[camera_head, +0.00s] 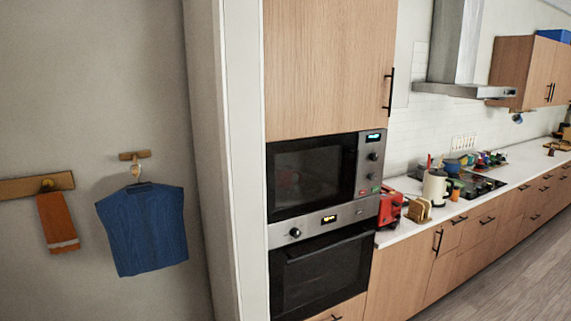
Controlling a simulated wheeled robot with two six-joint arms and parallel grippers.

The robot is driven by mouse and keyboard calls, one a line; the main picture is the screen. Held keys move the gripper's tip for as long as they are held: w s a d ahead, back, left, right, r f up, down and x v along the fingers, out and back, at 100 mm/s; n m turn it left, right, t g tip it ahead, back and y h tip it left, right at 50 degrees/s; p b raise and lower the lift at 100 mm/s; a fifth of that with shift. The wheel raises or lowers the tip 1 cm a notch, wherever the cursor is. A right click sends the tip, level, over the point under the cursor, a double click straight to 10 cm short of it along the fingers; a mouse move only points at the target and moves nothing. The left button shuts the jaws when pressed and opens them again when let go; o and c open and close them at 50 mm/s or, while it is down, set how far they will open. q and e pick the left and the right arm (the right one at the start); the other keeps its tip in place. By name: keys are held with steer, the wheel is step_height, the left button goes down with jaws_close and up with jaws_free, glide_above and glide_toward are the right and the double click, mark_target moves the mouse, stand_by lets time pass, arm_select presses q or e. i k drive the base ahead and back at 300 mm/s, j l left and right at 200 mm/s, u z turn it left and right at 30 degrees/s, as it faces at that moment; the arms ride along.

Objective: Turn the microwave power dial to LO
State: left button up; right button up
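The microwave (310,176) is built into a tall wooden cabinet near the middle of the head view, with its dark door shut. Its control panel (369,164) is a grey strip on the right, with a lit display at the top. Dark round knobs sit below the display, an upper one (374,139) and a lower one (373,156). Small red and green buttons are at the bottom of the panel. The dial markings are too small to read, so I cannot tell which knob is the power dial or its setting. Neither of my grippers is in view.
An oven (318,270) with its own knob and display is directly below the microwave. A red toaster (390,207) and a white kettle (435,187) stand on the counter to the right. A blue garment (143,228) hangs on the left wall. The floor (515,275) at lower right is clear.

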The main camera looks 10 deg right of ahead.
mark_target(372, 177)
steer(key=z, duration=0.4)
steer(key=i+l+z, duration=0.5)
steer(key=z, duration=0.15)
steer(key=i+l+z, duration=0.1)
steer(key=i+l, duration=0.3)
steer(key=i, duration=0.15)
steer(key=i+l, duration=0.35)
steer(key=i, duration=0.2)
steer(key=l+z, duration=0.05)
